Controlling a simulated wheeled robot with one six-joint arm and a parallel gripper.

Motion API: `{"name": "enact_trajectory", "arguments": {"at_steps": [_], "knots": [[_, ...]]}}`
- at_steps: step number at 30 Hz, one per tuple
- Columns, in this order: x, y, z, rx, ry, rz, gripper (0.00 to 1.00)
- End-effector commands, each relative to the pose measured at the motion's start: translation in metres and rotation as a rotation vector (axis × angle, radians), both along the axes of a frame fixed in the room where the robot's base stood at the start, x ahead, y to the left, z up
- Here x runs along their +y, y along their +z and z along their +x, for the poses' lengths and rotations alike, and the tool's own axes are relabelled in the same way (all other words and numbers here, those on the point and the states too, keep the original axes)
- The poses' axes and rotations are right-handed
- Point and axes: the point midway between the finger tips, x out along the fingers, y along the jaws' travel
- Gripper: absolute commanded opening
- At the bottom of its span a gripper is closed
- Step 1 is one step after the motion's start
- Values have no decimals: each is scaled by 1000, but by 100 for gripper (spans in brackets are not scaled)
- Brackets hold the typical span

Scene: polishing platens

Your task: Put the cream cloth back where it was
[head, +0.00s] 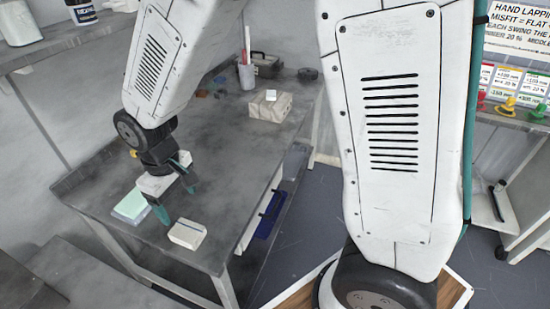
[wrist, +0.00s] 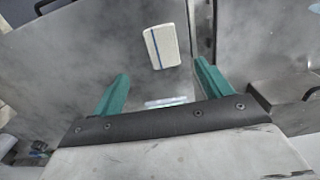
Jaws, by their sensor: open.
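The cream cloth (head: 187,234) looks like a small folded pad with a dark blue stripe. It lies flat near the front edge of the grey bench, and it also shows in the wrist view (wrist: 160,47), beyond my fingertips. My gripper (head: 176,200) is open above the bench, with teal fingers apart and nothing between them. In the head view the cloth is just right of and nearer than the fingers, and it is not touched by them. In the wrist view the open fingers (wrist: 162,78) point towards it.
A pale green pad (head: 131,205) lies on the bench, left of and beneath my gripper. A beige block (head: 268,107) with a small white piece on top stands farther back, near a white cup (head: 246,77) and a dark toolbox (head: 263,65). The bench between is mostly clear.

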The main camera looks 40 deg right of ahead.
Motion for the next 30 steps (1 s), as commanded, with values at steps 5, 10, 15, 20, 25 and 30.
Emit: {"name": "enact_trajectory", "arguments": {"at_steps": [5, 10, 15, 20, 25, 30], "knots": [[-46, 53, -13, -27, -103, 13, 78], [-104, 109, -49, -54, -238, 22, 78], [-152, 149, -100, -80, -375, 28, 78], [-182, 169, -149, -102, -487, 31, 78], [-197, 177, -182, -113, -562, 32, 78], [-196, 177, -193, -114, -583, 31, 78]]}}
